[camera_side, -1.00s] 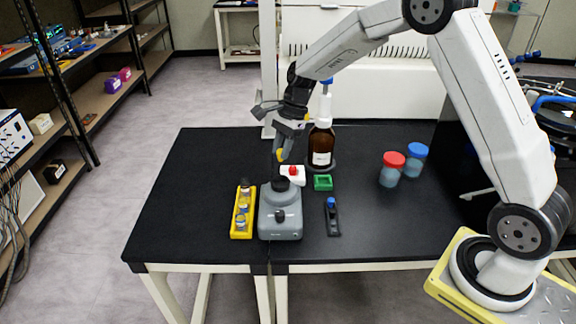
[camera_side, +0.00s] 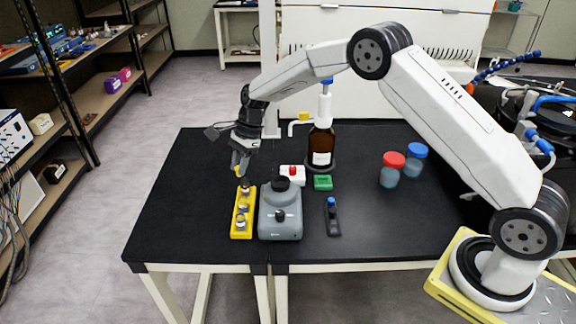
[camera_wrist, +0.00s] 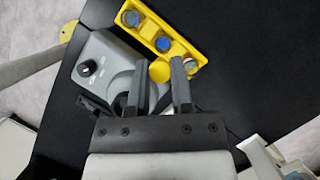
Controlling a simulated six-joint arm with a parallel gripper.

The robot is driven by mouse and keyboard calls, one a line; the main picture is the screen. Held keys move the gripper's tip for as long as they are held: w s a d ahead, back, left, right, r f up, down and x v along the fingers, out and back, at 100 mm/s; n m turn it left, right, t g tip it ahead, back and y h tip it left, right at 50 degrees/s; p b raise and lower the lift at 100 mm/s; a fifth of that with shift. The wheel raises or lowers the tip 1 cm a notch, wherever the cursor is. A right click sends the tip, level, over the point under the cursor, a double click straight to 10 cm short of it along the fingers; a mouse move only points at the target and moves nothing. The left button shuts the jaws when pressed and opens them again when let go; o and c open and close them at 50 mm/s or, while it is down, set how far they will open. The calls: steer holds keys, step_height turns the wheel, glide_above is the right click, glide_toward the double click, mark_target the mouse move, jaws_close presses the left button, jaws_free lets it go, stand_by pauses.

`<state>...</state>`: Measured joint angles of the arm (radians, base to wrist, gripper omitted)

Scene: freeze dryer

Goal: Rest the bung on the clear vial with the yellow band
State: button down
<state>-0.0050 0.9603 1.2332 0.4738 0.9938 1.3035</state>
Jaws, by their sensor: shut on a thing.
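My gripper (camera_side: 238,166) is shut on a small yellow round piece, which I take to be the bung (camera_wrist: 160,71). It hangs above the far end of the yellow rack (camera_side: 234,222), apart from the vials as far as I can tell. The rack (camera_wrist: 150,30) holds several small vials in a row. Another vial (camera_wrist: 191,66) is partly hidden behind a finger. I cannot tell which vial bears the yellow band.
A grey device (camera_side: 280,218) with a black knob stands close beside the rack. Behind it are a white block with a red top (camera_side: 293,175), a green block (camera_side: 323,183) and a brown bottle (camera_side: 321,148). Two capped jars (camera_side: 390,175) stand right. The table's left is clear.

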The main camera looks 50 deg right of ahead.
mark_target(239, 197)
steer(key=shift+f, duration=0.35)
steer(key=shift+f, duration=2.8)
steer(key=shift+f, duration=0.65)
jaws_free()
steer(key=shift+r, duration=0.2)
stand_by(0.3)
steer(key=shift+r, duration=2.8)
steer(key=shift+s, duration=0.1)
